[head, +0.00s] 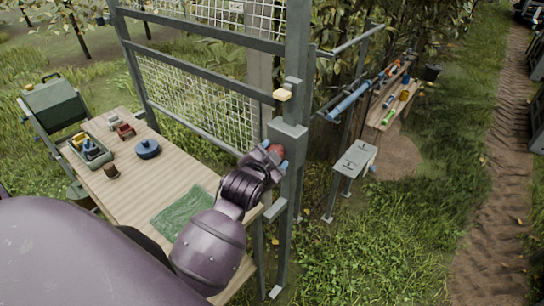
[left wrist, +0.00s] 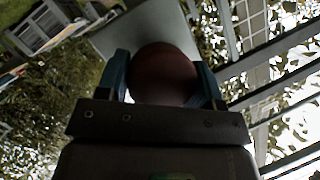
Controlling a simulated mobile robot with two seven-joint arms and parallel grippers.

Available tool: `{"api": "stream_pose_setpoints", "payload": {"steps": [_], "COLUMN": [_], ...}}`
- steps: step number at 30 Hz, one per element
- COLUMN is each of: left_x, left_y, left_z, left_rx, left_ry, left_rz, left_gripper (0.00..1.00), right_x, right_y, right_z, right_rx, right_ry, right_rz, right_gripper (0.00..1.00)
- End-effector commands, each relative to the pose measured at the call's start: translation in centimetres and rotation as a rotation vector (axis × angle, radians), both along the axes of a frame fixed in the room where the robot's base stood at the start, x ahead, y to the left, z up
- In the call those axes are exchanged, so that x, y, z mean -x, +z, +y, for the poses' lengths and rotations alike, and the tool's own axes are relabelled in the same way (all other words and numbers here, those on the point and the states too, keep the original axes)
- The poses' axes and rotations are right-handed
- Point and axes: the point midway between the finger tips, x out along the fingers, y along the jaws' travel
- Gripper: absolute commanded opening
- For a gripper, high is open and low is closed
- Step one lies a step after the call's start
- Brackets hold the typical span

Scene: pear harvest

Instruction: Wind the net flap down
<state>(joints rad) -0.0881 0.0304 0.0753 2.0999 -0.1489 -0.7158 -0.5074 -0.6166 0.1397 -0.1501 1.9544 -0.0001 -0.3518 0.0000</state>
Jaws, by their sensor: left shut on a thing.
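My left gripper (head: 276,155) is at the grey metal post, its blue fingertips on either side of a round red-brown knob (head: 278,150). The knob also shows in the left wrist view (left wrist: 165,72), between the two blue fingers of the gripper (left wrist: 165,80). The knob sits just below a grey box (head: 287,130) on the post; any crank arm is hidden. White netting hangs in the grey frame, with a lower panel (head: 195,100) and an upper panel (head: 262,18). I cannot tell which is the flap. My right gripper is not in view.
A slatted wooden table (head: 130,185) stands left of the post, with a green cloth (head: 183,213), a blue round object (head: 147,149) and a tray (head: 90,150). A grey stand (head: 354,160) is right of the post. Grass (head: 410,240) lies open beyond.

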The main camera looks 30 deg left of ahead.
Motion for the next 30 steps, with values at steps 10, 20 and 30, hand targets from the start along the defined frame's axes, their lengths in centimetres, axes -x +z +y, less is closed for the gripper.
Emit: {"api": "stream_pose_setpoints", "payload": {"steps": [10,20,30], "left_x": [0.03,0.02,0.02], "left_y": [-0.04,-0.06,-0.05], "left_z": [0.13,0.17,0.25], "left_rx": [0.328,0.641,0.963], "left_ry": [0.001,0.001,0.002], "left_rz": [0.030,0.054,0.080], "left_gripper": [0.37,0.37,0.37], "right_x": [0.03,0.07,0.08], "right_y": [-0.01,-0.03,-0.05], "right_z": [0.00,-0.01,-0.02], "right_rx": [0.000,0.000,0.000], "right_ry": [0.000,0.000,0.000], "right_rz": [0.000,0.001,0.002], "right_gripper": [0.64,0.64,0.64]}}
